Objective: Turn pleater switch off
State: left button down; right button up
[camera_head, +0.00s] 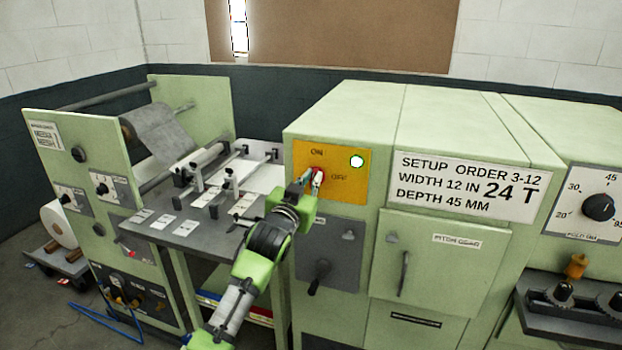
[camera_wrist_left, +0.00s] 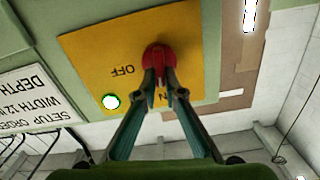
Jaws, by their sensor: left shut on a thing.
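The pleater switch is a red knob (camera_head: 319,175) on a yellow panel (camera_head: 350,192) of the pale green machine. ON is printed above it and OFF to its right in the head view. A lamp (camera_head: 356,161) on the panel glows white with a green rim. My left gripper (camera_head: 313,182) is shut on the knob. In the left wrist view, both fingertips (camera_wrist_left: 160,88) hold the red knob (camera_wrist_left: 157,56), and the panel appears upside down with the lamp (camera_wrist_left: 110,101) lit. The fingers partly hide the knob and the ON label. My right gripper is out of view.
A grey plate with a crank (camera_head: 317,280) sits below the panel. A setup sign (camera_head: 470,185) and a door with a handle (camera_head: 404,272) are to the right. A work table (camera_head: 180,232) with rollers and clamps stands left of my arm.

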pick_arm(q)
jog(key=m+p, duration=0.1)
jog(key=m, duration=0.4)
jog(key=f+m+p, duration=0.1)
jog(key=m, duration=0.5)
jog(key=d+m+p, duration=0.1)
jog(key=m, duration=0.4)
jog(key=shift+s+f, duration=0.15)
jog(key=shift+m, duration=0.3)
jog(key=c, duration=2.1)
grip_release()
jog(key=shift+c, duration=0.2)
jog(key=v, duration=1.2)
